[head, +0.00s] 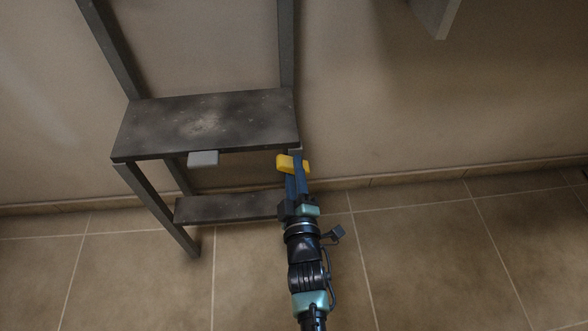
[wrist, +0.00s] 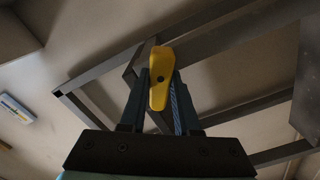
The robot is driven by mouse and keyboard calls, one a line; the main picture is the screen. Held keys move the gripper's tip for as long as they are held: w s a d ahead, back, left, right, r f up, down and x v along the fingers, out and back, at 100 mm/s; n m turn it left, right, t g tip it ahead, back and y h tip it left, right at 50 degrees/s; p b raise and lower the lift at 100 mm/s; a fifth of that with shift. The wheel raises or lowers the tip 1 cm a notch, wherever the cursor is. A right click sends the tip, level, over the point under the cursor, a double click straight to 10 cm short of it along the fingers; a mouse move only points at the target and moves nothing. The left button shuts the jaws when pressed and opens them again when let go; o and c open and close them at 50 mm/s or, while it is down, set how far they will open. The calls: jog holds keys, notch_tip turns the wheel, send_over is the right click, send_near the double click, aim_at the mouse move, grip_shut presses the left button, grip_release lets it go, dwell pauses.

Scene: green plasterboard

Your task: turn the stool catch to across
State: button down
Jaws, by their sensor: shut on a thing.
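The stool (head: 205,122) is dark grey with a worn top, a lower step and slim legs, standing against the wall. The yellow catch (head: 285,163) is at the right front corner of the stool, just below the top. In the wrist view the catch (wrist: 160,78) is a long yellow lever with a dark pivot spot, between my fingers. My gripper (head: 297,172) reaches up from below and is shut on the catch. In the wrist view my gripper (wrist: 161,88) has one finger on each side of it. The fingers partly cover the catch in the head view.
A light grey block (head: 203,158) sits under the stool's front edge, left of the catch. The lower step (head: 228,207) is left of my gripper. A grey panel (head: 436,15) juts in at top right. The tiled floor (head: 440,270) to the right is clear.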

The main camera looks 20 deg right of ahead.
jog(key=m+p, duration=0.1)
jog(key=m, duration=0.3)
jog(key=m+p, duration=0.1)
jog(key=m, duration=0.2)
jog(key=m+p, duration=0.1)
jog(key=m, duration=0.3)
jog(key=shift+s+d+r+m, duration=0.15)
jog(key=shift+d+m, duration=0.15)
dwell(0.4)
jog(key=c, duration=0.6)
grip_release()
jog(key=shift+c, duration=0.2)
jog(key=p+v, duration=0.3)
jog(key=v, duration=1)
jog(key=shift+p, duration=0.3)
